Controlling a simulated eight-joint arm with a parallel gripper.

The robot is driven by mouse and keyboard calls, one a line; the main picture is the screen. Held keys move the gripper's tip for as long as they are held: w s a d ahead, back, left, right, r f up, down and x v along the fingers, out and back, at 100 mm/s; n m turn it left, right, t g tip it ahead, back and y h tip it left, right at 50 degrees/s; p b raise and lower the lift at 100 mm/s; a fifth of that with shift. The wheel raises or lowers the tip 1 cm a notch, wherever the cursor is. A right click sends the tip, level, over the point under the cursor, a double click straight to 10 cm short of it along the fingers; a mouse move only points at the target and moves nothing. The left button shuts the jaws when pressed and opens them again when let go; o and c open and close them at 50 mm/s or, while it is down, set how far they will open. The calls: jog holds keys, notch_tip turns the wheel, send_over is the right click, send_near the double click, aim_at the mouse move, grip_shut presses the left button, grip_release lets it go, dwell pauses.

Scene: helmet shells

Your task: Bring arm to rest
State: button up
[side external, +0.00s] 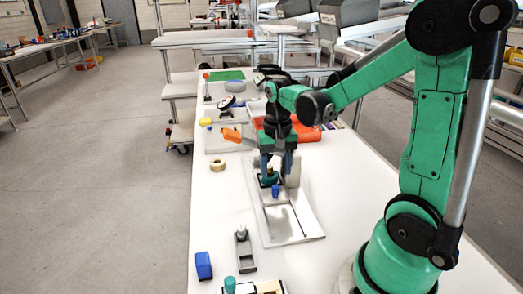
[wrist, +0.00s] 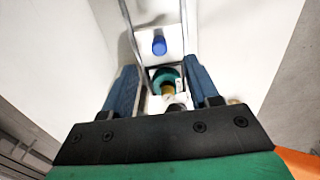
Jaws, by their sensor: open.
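My green arm reaches over the white table, and my gripper (side external: 278,163) points down over a pale tray-like fixture (side external: 300,222). In the wrist view my gripper (wrist: 167,78) has its two blue fingers spread apart. A teal ring-shaped part (wrist: 166,74) with a brass-coloured middle shows between and beyond the fingers. I cannot tell whether the fingers touch it. A small blue cylinder (wrist: 159,45) stands farther along the fixture and also shows in the side view (side external: 275,191). No helmet shell can be made out for certain.
An orange bin (side external: 308,134) lies behind my gripper. A tape roll (side external: 217,165), a blue block (side external: 204,265) and a small grey holder (side external: 245,250) stand on the left part of the table. The table's left edge is near them. Bare table lies right of the fixture.

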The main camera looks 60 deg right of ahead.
jog(key=a+r+n+t, duration=0.6)
jog(key=a+n, duration=0.3)
jog(key=a, duration=0.2)
jog(key=shift+s+a+t, duration=0.35)
jog(key=shift+s+t, duration=0.1)
jog(key=shift+t, duration=0.15)
